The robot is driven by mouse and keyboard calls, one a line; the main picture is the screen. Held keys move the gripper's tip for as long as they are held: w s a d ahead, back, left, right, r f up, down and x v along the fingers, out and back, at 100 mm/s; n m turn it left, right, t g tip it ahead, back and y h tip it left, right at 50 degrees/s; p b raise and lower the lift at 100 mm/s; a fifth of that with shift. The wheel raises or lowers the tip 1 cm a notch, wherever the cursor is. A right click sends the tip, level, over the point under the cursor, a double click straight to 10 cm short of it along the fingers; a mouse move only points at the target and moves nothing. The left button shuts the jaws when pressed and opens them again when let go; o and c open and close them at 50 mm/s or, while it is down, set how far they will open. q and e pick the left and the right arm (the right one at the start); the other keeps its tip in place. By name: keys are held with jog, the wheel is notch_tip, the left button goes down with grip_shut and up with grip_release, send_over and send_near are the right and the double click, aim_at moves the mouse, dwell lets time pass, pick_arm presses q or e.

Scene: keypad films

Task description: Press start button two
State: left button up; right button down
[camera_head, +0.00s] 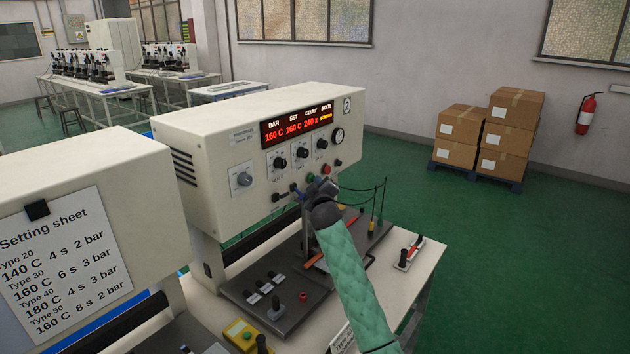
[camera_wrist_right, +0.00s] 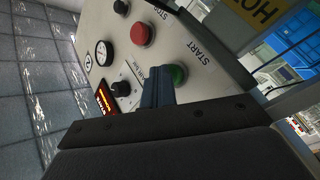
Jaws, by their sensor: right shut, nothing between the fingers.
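The press marked 2 (camera_head: 200,135) stands in the middle of the head view. Its green start button (camera_head: 310,177) sits low on the front panel, beside the red stop button (camera_head: 326,169). My right gripper (camera_head: 314,185) is shut and empty, with its tips at the panel near the green button. In the wrist view the shut fingers (camera_wrist_right: 158,82) partly overlap the edge of the green button (camera_wrist_right: 178,74), labelled START. The red button (camera_wrist_right: 141,34) is clear of them. I cannot tell whether the tips touch the green button. My left gripper is not in view.
The press's lit red display (camera_head: 297,124), several black knobs and a gauge (camera_head: 338,136) are above the buttons. A second press with a setting sheet (camera_head: 65,250) stands at the left. A red-handled clamp (camera_head: 410,253) lies on the white table at right. Stacked boxes (camera_head: 490,140) stand behind.

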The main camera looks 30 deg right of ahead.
pick_arm(q)
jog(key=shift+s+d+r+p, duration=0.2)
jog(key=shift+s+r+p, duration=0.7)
jog(key=shift+p, duration=0.25)
pick_arm(e)
jog(key=s+d, duration=0.2)
jog(key=s, duration=0.4)
jog(key=shift+d, duration=0.15)
